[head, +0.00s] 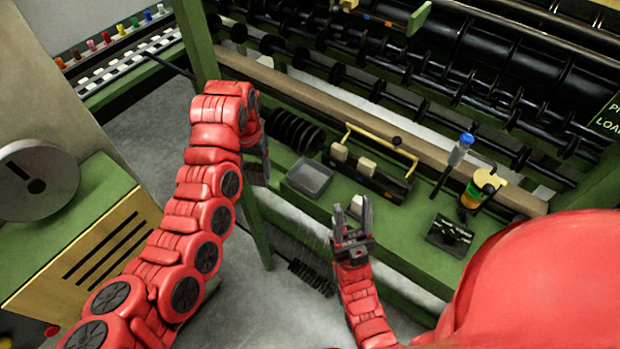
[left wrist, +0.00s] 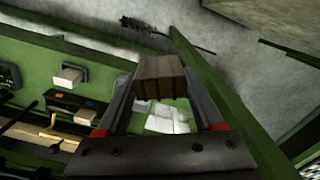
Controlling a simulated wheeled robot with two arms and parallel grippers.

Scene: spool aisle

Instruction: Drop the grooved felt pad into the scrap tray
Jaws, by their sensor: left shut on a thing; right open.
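The grooved felt pad (left wrist: 160,80) is a brown block with grooves on its side. My left gripper (left wrist: 160,88) is shut on it and holds it between both fingertips. In the head view my left gripper (head: 260,168) hangs just left of the grey scrap tray (head: 310,177), and the pad cannot be made out there. In the left wrist view a pale tray-like shape (left wrist: 168,121), probably the scrap tray, shows between the fingers behind the pad. My right gripper (head: 352,222) is open, with its fingers up, near the green bench's front edge.
The green bench (head: 385,222) carries a dark caddy with a yellow handle (head: 380,148), a pale block (head: 356,205), a blue-capped bottle (head: 461,149) and a dark holder (head: 450,235). Black rollers stand behind. A green post (head: 255,225) is beside my left arm.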

